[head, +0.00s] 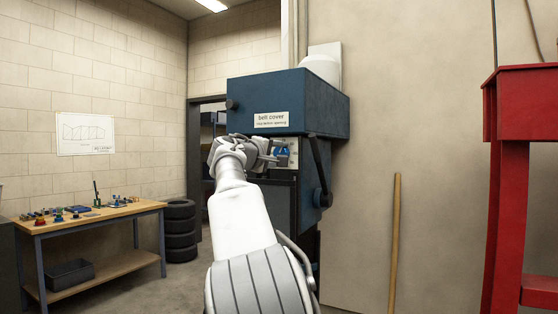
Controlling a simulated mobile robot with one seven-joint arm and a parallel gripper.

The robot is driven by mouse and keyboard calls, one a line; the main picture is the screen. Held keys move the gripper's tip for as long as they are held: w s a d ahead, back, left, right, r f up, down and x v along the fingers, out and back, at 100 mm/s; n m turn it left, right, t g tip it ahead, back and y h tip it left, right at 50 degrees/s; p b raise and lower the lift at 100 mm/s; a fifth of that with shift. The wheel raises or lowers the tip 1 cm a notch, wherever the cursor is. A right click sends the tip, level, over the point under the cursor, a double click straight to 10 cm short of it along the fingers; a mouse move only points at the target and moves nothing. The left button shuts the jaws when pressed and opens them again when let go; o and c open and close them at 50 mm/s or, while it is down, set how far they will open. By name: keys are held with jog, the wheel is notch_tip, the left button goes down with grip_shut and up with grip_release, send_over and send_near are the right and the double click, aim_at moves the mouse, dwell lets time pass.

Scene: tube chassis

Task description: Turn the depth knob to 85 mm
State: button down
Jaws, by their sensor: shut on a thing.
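The depth knob (279,154) appears as a small blue part on a pale panel (293,150) on the front of a blue machine. My gripper (271,155) is at this panel, shut on the knob. My gripper and wrist cover much of the knob and the panel's left side. The scale and the knob's setting are too small to read from here.
The machine's blue belt cover (300,97) overhangs just above my gripper. A black lever (321,170) hangs close on the right of the panel. A workbench (95,217) and stacked tyres (180,232) stand left. A wooden pole (395,240) and red frame (510,190) stand right.

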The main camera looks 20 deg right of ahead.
jog(key=m+b, duration=0.3)
jog(key=m, duration=0.9)
jog(key=shift+w+a+f+m, duration=0.1)
jog(key=shift+m, duration=0.3)
dwell(0.3)
jog(key=shift+c, duration=1.4)
grip_release()
jog(key=b+v, duration=0.7)
jog(key=v, duration=1)
